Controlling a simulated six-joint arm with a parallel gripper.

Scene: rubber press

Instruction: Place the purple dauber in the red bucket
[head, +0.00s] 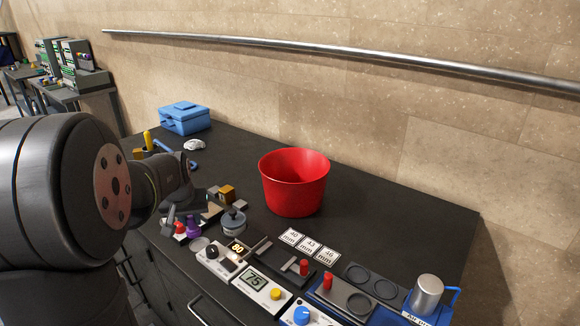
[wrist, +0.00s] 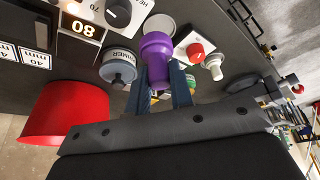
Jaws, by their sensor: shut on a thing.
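The purple dauber (wrist: 157,50) is between the two fingers of my gripper (wrist: 158,76) in the wrist view, and the gripper is shut on it. The red bucket (head: 293,183) stands upright on the dark bench, to the right of and farther back than the gripper. It also shows at the left of the wrist view (wrist: 65,112). The inside bottom of the bucket is hidden.
A grey primer pot (head: 233,222) stands close to the right of the dauber. A blue toolbox (head: 184,118) is at the back left. The bench right of the bucket is clear.

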